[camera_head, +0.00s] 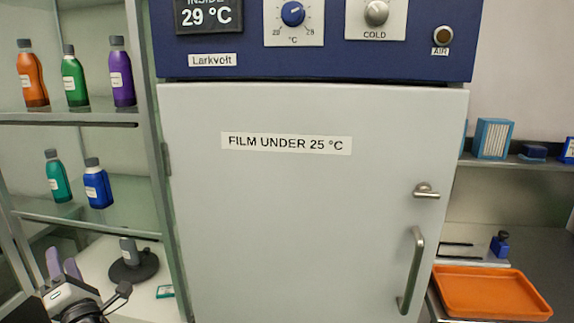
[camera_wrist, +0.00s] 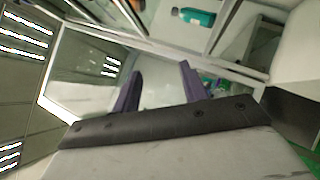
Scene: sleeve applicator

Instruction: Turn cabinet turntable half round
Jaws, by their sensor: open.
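A round black turntable (camera_head: 134,270) sits on the bottom surface of the open glass-shelved cabinet (camera_head: 70,118) at the left. A grey bottle (camera_head: 128,251) with a white label stands on it, near its back edge. My gripper (camera_head: 63,264) is at the lower left, left of the turntable and apart from it. Its two purple fingers are spread with nothing between them. In the wrist view my gripper (camera_wrist: 160,76) is also open and empty. I cannot make out the turntable in the wrist view.
Orange, green and purple bottles stand on the upper shelf; a teal bottle (camera_head: 57,176) and a blue bottle (camera_head: 97,184) stand below. A small teal box (camera_head: 165,291) lies right of the turntable. The closed cooling cabinet (camera_head: 290,220) fills the middle. An orange tray (camera_head: 490,293) is at right.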

